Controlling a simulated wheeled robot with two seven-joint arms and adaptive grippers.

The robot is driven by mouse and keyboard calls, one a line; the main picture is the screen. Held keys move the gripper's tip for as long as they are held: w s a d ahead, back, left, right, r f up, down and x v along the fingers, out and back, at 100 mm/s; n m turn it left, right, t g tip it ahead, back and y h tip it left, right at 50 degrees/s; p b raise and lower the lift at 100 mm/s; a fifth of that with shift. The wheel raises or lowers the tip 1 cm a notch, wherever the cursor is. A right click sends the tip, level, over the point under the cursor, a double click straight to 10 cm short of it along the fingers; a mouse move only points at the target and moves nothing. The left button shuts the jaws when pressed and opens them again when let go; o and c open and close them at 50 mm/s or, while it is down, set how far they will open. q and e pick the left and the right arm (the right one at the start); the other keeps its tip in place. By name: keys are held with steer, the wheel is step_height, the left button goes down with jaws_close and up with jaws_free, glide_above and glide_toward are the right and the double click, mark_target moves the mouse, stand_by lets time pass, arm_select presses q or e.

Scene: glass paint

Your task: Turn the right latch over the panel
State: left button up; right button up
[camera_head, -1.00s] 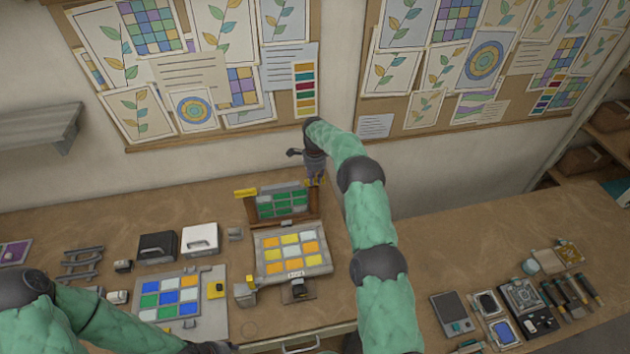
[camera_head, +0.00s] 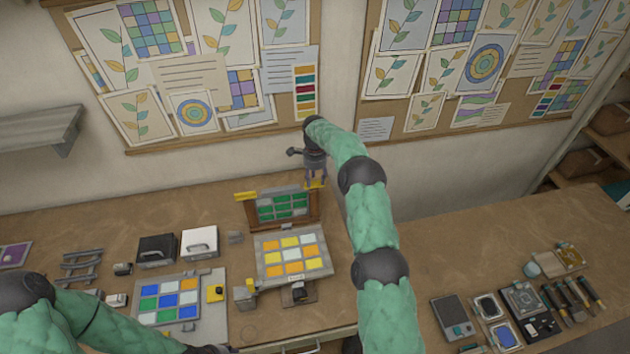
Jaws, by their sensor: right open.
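An upright panel of green tiles (camera_head: 283,207) stands in a brown wooden frame (camera_head: 252,216) at the back middle of the bench. A yellow left latch (camera_head: 245,195) sticks out sideways at the frame's top left corner. The yellow right latch (camera_head: 314,184) is at the top right corner, partly hidden by my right gripper (camera_head: 316,183). That gripper points down with its fingers open around or just beside the latch; I cannot tell if they touch it. My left gripper (camera_head: 215,349) is low at the left, cut by the bottom edge, its fingers unclear.
A tray with yellow, orange and white tiles (camera_head: 325,268) lies in front of the frame. A blue, green and white tile board (camera_head: 213,320) lies to its left, near black and white boxes (camera_head: 199,241). Tools (camera_head: 570,300) lie at right.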

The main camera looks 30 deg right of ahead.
mark_target(315, 183)
step_height(315, 183, up, 10)
steer(key=shift+r, duration=0.25)
steer(key=shift+s+f, duration=0.1)
stand_by(0.5)
